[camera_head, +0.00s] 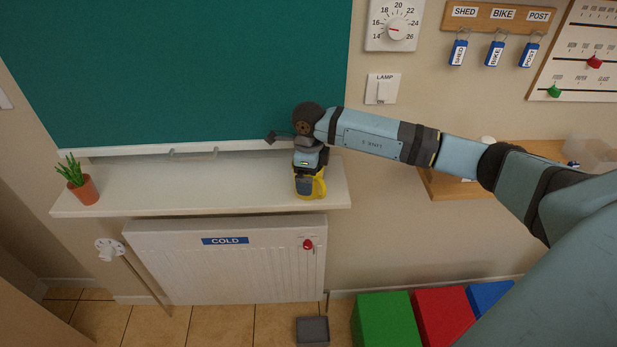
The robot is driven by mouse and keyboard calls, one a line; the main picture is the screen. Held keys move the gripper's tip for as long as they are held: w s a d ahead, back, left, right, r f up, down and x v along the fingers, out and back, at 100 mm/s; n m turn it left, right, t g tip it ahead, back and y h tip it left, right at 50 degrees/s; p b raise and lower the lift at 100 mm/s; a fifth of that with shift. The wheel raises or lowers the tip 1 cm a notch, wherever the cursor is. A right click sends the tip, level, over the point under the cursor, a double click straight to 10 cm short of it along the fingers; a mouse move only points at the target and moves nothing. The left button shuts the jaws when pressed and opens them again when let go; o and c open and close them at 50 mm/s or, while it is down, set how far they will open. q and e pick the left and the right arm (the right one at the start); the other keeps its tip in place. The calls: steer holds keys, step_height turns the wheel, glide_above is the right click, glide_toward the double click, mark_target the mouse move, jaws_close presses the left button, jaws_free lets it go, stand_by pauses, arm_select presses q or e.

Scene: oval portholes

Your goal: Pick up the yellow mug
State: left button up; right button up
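The yellow mug (320,187) is near the right end of the white shelf (230,185). My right gripper (306,184) comes in from the right and points down at the mug. Its dark parts overlap the mug and hide much of it. Yellow shows along the mug's right side and lower edge. I cannot tell whether the fingers are closed on the mug, or whether the mug rests on the shelf. My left gripper is not in view.
A potted plant (84,190) stands at the shelf's left end. The middle of the shelf is clear. A green board (170,70) hangs behind, and a white radiator (220,265) is below. A wooden shelf (455,187) is to the right, partly behind my arm.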

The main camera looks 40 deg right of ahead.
steer(key=c, duration=0.9)
